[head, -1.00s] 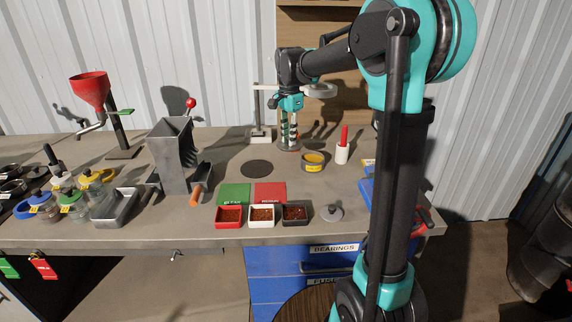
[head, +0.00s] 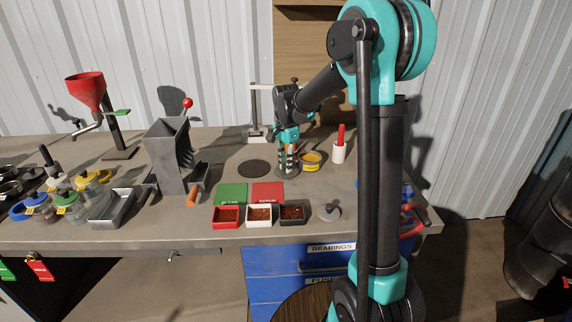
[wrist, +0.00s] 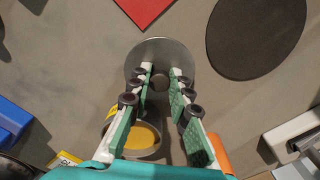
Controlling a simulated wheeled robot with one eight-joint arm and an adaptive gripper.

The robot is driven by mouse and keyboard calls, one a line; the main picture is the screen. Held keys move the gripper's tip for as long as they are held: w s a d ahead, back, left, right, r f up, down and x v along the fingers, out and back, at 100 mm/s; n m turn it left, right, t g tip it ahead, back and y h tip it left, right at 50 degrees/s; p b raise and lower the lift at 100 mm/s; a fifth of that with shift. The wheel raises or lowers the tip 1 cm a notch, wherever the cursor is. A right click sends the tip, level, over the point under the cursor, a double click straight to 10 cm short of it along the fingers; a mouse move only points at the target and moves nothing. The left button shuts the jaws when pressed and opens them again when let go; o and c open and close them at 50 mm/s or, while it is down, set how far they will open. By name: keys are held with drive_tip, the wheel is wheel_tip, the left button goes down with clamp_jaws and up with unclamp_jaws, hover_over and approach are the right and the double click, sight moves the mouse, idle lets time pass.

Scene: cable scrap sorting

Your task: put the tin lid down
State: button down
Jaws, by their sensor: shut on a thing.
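My gripper (head: 287,166) is shut on the knob of a round grey metal tin lid (wrist: 160,53). The knob is between the fingertips (wrist: 160,76) in the wrist view, and the disc lies flat beneath them. In the head view the lid (head: 286,174) is low over the bench, and I cannot tell whether it touches the bench. An open tin with yellow contents (head: 311,158) stands just right of the gripper. It also shows in the wrist view (wrist: 145,136), partly hidden by a finger.
A dark round mat (head: 255,169) lies left of the lid. Green (head: 232,194) and red (head: 269,192) mats lie in front, with several small trays of granules. A grey knobbed lid (head: 328,212) lies right of the trays. A white holder with a red handle (head: 339,151) stands behind the tin.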

drive_tip(key=shift+f, duration=0.15)
drive_tip(key=c, duration=1.4)
unclamp_jaws()
wheel_tip(320, 180, up, 12)
drive_tip(key=shift+r, duration=0.2)
